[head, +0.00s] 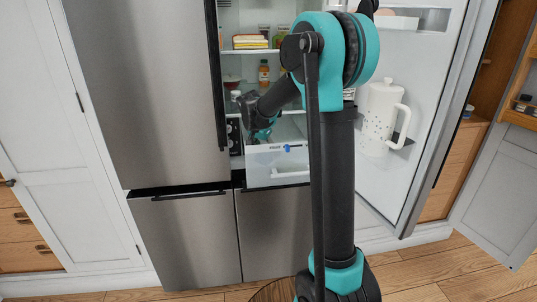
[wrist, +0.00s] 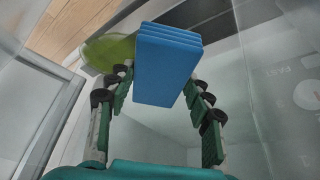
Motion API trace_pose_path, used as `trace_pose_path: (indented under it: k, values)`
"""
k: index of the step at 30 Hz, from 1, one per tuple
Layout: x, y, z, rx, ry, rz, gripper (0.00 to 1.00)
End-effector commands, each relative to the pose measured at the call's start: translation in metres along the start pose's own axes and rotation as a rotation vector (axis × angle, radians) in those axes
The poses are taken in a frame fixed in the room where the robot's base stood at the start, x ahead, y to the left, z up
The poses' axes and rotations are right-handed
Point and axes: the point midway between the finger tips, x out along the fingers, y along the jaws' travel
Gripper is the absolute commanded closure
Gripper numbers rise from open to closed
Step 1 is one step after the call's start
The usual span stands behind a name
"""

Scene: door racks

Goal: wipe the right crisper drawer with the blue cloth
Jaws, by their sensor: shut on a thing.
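The blue cloth (wrist: 167,65), a thick folded block, is between the fingertips of my gripper (wrist: 160,78) in the wrist view. The fingers are shut on it, and its near end hangs between them. Pale, see-through drawer walls surround the gripper in the wrist view. Whether the cloth touches the drawer is unclear.
The fridge door (head: 430,75) stands open at the right with a white pitcher (head: 380,118) on it. Shelves above hold a sandwich (head: 250,41) and bottles. A closed steel door (head: 145,90) is at left. A yellow-green round thing (wrist: 107,52) lies beside the cloth.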

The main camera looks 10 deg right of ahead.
Motion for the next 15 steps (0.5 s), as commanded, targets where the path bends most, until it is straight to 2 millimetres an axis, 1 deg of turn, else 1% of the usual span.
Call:
trace_pose_path:
  k: [1, 4, 15]
  values:
    - [-0.003, -0.006, 0.004, 0.002, -0.010, -0.010, 0.72]
    - [-0.003, -0.003, 0.002, 0.003, -0.010, -0.010, 0.72]
    - [0.005, 0.020, -0.019, 0.002, -0.007, -0.005, 0.72]
